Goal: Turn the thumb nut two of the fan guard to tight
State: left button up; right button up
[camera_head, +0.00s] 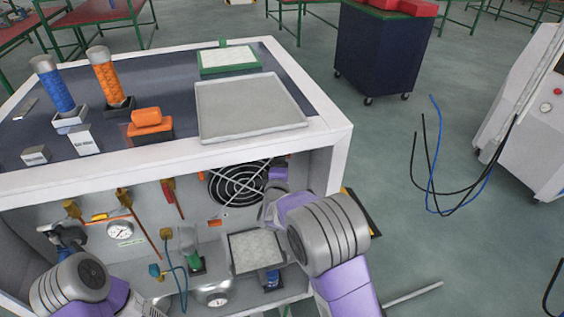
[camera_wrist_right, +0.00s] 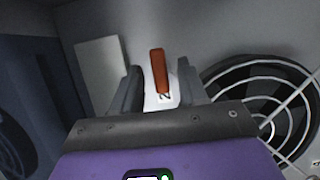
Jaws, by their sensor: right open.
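The fan guard (camera_head: 238,184), white rings over a dark fan, is on the cabinet's back wall in the head view. It also shows at the right of the right wrist view (camera_wrist_right: 268,100). An orange-brown tab (camera_wrist_right: 159,72), apparently the thumb nut, stands on a white plate with a dark mark that looks like a sideways 2. My right gripper (camera_wrist_right: 160,88) is open, one finger on each side of the tab; whether they touch it I cannot tell. My left gripper (camera_head: 70,236) is inside the cabinet at the left, its jaws unclear.
A gauge (camera_head: 120,230), red and yellow handles (camera_head: 172,195), a green bottle (camera_head: 189,244) and a tray with a pale pad (camera_head: 256,250) crowd the cabinet. The white cabinet frame (camera_head: 200,154) runs above my arms. A grey tray (camera_head: 248,106) lies on top.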

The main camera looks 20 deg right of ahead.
jog(key=shift+w+d, duration=0.15)
jog(key=shift+w, duration=0.25)
jog(key=shift+c, duration=0.4)
grip_shut()
